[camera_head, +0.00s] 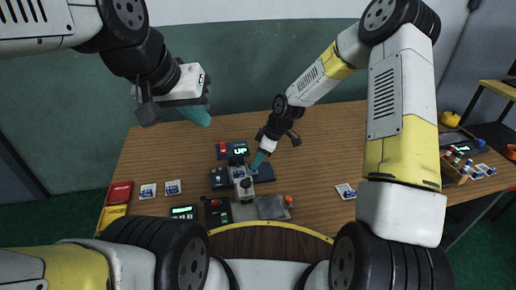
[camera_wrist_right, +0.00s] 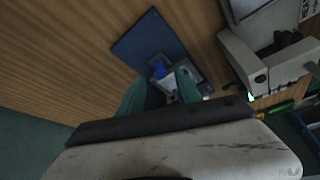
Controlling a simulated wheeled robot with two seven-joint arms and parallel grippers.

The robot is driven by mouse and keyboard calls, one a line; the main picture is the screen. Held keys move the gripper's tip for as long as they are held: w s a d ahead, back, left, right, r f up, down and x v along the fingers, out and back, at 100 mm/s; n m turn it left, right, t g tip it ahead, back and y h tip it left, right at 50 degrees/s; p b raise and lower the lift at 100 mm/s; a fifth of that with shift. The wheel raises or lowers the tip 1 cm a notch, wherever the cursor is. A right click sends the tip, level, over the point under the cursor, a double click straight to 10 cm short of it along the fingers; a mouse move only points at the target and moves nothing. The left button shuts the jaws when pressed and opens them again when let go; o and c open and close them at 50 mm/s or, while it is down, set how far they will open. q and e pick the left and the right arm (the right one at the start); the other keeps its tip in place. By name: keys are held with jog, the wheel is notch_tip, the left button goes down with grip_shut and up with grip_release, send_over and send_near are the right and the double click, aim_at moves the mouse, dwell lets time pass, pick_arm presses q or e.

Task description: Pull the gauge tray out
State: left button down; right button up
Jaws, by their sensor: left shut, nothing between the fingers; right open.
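My right gripper (camera_head: 258,160) points down over the middle of the table, just behind a pale upright device (camera_head: 243,188). In the right wrist view its two teal fingers (camera_wrist_right: 160,92) are apart. Between and beyond them is a small grey tray-like frame (camera_wrist_right: 193,72) with a blue piece (camera_wrist_right: 159,68) in it, beside a dark blue flat panel (camera_wrist_right: 148,38). This may be the gauge tray; I cannot tell for sure, nor whether the fingers touch it. The panel also shows in the head view (camera_head: 265,172). My left gripper (camera_head: 199,117) is shut and empty, high at the left.
A box with an UP display (camera_head: 233,149) stands at the back. Dark boxes (camera_head: 217,212) and a grey plate (camera_head: 271,208) lie at the front. Red (camera_head: 119,193) and yellow (camera_head: 111,216) boxes lie left. A side table (camera_head: 492,182) holds bottles. The tabletop right of centre is mostly clear.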

jog(key=shift+x, duration=1.35)
grip_shut()
jog(key=shift+w, duration=0.1)
dwell(0.3)
